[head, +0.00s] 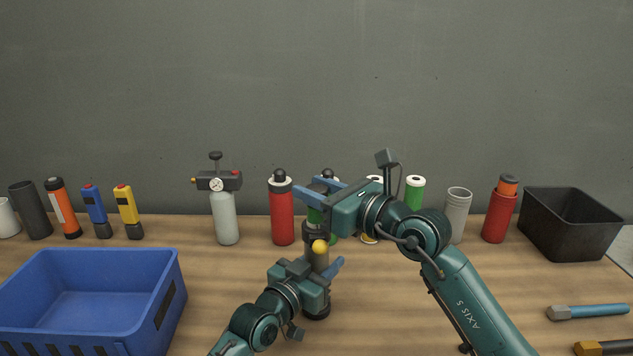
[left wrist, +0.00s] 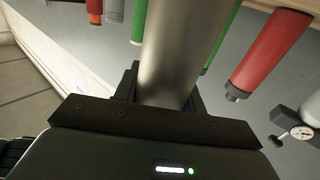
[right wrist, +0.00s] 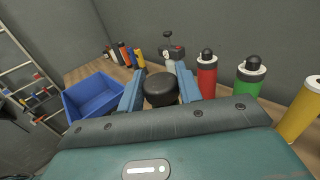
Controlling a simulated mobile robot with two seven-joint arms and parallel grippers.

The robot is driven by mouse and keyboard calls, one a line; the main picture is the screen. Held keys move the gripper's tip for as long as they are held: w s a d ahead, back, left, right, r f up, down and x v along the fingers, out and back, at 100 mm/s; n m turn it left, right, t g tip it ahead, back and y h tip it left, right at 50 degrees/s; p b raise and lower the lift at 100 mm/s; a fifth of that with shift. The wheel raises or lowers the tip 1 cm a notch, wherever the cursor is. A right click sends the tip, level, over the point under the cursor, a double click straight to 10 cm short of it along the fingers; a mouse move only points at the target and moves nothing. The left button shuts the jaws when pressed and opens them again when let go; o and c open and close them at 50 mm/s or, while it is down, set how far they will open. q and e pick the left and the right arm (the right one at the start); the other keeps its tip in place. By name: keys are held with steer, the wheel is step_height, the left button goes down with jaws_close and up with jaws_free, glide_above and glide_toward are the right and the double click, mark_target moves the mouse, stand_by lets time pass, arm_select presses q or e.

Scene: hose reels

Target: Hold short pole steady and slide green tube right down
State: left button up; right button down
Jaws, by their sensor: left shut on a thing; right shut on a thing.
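The short pole (head: 317,262) is a grey metal cylinder standing on a black base on the table, with a dark collar and a yellow knob (head: 320,246) partway up. The green tube (head: 314,215) rises upright from the collar and has a black top; much of it is hidden by my right gripper. My left gripper (head: 318,273) is shut on the short pole, whose metal also shows in the left wrist view (left wrist: 181,50). My right gripper (head: 319,190) is shut around the tube near its top; the black cap (right wrist: 160,89) sits between its blue fingers in the right wrist view.
A blue crate (head: 168,262) stands at left and a black bin (head: 570,245) at right. A grey gauge bottle (head: 225,215), a red bottle (head: 282,215) and several other cylinders line the back. Tools (head: 590,311) lie at the right front.

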steer(key=c, duration=0.9)
jaws_free()
steer(key=shift+c, duration=0.2)
steer(key=shift+d, duration=0.1)
steer(key=v, duration=1.2)
